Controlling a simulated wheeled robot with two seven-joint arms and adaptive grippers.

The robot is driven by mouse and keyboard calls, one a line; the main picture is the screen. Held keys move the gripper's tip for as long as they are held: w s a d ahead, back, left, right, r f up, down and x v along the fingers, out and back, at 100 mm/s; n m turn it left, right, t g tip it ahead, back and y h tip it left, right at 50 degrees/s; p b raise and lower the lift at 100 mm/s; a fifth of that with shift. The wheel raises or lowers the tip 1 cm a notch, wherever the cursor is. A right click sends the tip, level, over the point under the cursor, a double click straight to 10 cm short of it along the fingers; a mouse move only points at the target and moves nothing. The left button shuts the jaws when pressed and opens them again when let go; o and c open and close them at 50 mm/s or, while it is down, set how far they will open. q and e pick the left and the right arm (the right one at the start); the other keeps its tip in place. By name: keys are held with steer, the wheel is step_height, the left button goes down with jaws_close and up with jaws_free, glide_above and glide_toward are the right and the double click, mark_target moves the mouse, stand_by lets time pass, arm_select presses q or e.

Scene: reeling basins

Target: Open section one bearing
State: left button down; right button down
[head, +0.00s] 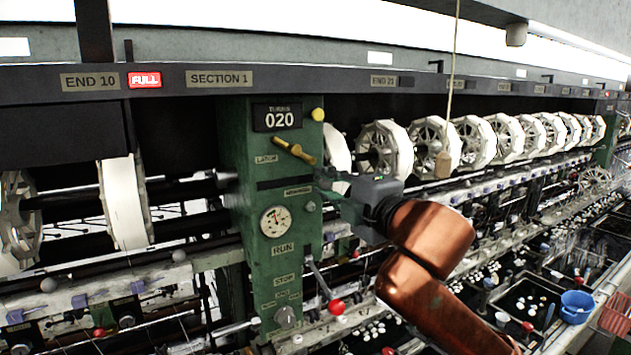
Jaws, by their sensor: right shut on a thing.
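The green section one post (262,215) stands left of centre under the SECTION 1 plate (219,78). It carries a 020 counter (279,117), a slanted brass latch handle (294,151), a round dial (275,221) and a red-knobbed lever (335,306). My right gripper (329,181) reaches in from the right to the post's upper right edge, below the brass handle. It is shut on a small part there, apparently the bearing; its fingers and wrist hide most of that part. I cannot tell how far the bearing stands open. My left gripper is out of view.
A row of white polygonal reels (479,140) runs right behind my right arm. A wooden block (443,165) hangs on a cord in front of them. Basins, a blue bucket (576,307) and a red basket (616,318) lie lower right. Another reel (123,203) is left of the post.

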steer(key=c, duration=1.8)
jaws_free()
steer(key=shift+o, duration=0.2)
steer(key=v, duration=1.2)
steer(key=shift+f, duration=0.1)
